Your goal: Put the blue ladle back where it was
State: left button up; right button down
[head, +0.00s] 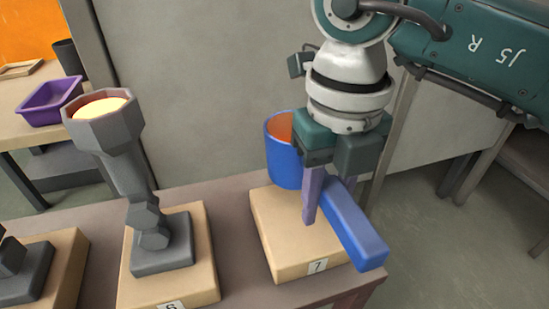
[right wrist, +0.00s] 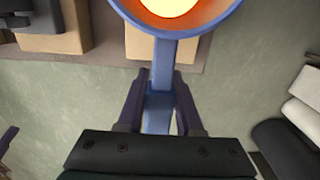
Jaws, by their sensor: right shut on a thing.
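The blue ladle (head: 283,163) has a round cup with an orange inside and a long square handle. My right gripper (head: 318,200) is shut on the handle, close to the cup. In the head view the ladle appears over the wooden block labelled 7 (head: 276,258); whether it touches the block I cannot tell. In the right wrist view the handle (right wrist: 159,75) runs between the two fingers (right wrist: 158,100), and the cup at the top holds something pale yellow.
A grey stand (head: 122,170) with a pale yellow-filled cup stands on the wooden block labelled 6 (head: 200,278), left of the ladle. Another grey stand (head: 22,268) is at the far left. A purple tray (head: 50,101) sits on a table behind. Open floor lies to the right.

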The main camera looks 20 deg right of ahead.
jog(key=shift+f+b, duration=1.05)
jog(key=shift+f, duration=2.15)
jog(key=shift+w, duration=0.1)
jog(key=c, duration=0.6)
grip_release()
jog(key=shift+f, duration=0.1)
jog(key=shift+o, duration=0.2)
